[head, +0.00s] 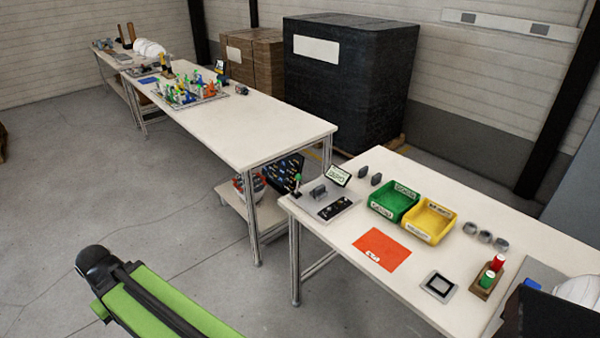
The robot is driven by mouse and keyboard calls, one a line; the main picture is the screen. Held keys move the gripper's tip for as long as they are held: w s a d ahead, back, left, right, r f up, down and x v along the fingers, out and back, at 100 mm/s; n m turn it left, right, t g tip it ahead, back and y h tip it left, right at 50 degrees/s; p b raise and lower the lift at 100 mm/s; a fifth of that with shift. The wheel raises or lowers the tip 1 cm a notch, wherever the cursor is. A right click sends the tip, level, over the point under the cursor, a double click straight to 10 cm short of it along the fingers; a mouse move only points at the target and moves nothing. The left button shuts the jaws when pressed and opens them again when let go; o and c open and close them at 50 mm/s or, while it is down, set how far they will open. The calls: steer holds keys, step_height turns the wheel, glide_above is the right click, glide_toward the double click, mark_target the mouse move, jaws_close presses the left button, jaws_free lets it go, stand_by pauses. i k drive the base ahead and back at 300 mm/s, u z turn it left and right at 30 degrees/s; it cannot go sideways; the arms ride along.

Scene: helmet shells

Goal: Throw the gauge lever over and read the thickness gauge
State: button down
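What looks like the thickness gauge (336,208) is a grey plate at the left corner of the nearer table. A small lever with a green knob (298,178) stands upright at its left edge. A grey block sits on the plate beside a dark panel. A small tilted display (340,176) stands behind it; its text is too small to read. My green arm with a black joint crosses the lower left, over the floor and apart from the table. My gripper is not in view.
The nearer table (440,180) also holds a green bin (394,203), a yellow bin (430,222), an orange sheet (382,249) and several grey round parts. The farther table (225,122) carries a cluttered board. Open floor (190,215) lies in front of both tables.

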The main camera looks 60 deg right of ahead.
mark_target(298, 178)
steer(key=z, duration=0.2)
steer(key=i, duration=1)
steer(key=u, duration=0.1)
